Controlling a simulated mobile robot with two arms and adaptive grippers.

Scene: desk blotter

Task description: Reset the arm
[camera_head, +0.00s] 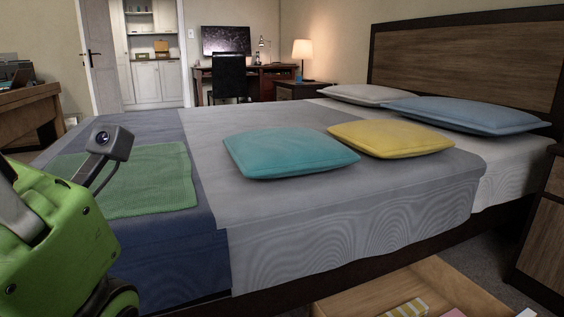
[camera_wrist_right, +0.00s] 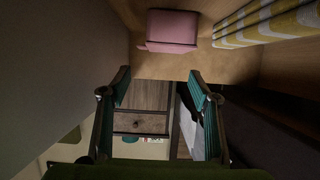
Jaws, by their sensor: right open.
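In the right wrist view, my right gripper (camera_wrist_right: 158,82) is open, its two teal-padded fingers apart with nothing between them. A pink box-like item (camera_wrist_right: 172,30) and a yellow-and-white striped item (camera_wrist_right: 262,22) lie beyond the fingertips on a wooden surface, apart from the fingers. In the head view, a green part of my arm (camera_head: 55,235) with a small camera on a bracket comes in from the left, beside the bed. No left gripper fingers show there. My right gripper does not show in the head view.
A bed (camera_head: 300,245) fills the middle, with teal (camera_head: 290,152) and yellow (camera_head: 390,138) cushions and a green blanket (camera_head: 140,180). An open wooden drawer (camera_head: 370,298) juts out at its lower right, holding striped and pink items. A nightstand (camera_head: 545,225) stands at right.

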